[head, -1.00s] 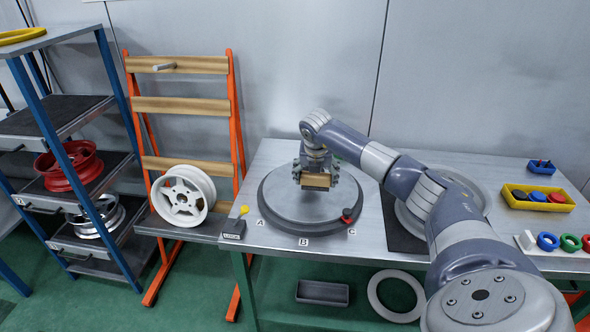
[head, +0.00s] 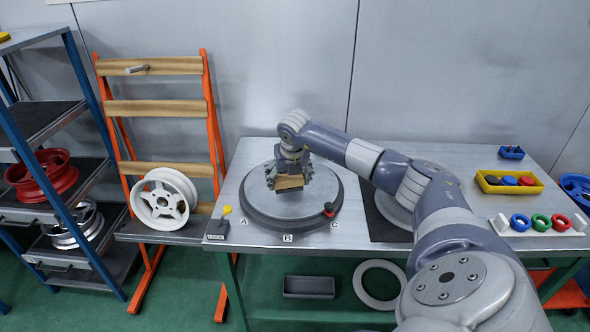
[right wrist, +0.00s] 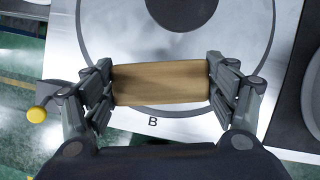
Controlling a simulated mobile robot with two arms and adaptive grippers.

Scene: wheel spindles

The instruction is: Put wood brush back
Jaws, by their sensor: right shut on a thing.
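The wood brush (head: 289,183) is a small block with a light wooden top and a darker underside. My right gripper (head: 289,178) is shut on it and holds it over the round grey turntable (head: 325,210). In the right wrist view the brush (right wrist: 160,83) lies level between the two fingers of the gripper (right wrist: 160,85), gripped at its ends. I cannot tell whether its underside touches the turntable. My left gripper is not in view.
Letters A, B and C mark the table (head: 260,236) around the turntable's front. A box with a yellow knob (head: 217,229) stands at the left edge. A grey tray (head: 309,287) lies on the lower shelf. A yellow bin (head: 510,181) and colored rings (head: 540,223) are at right.

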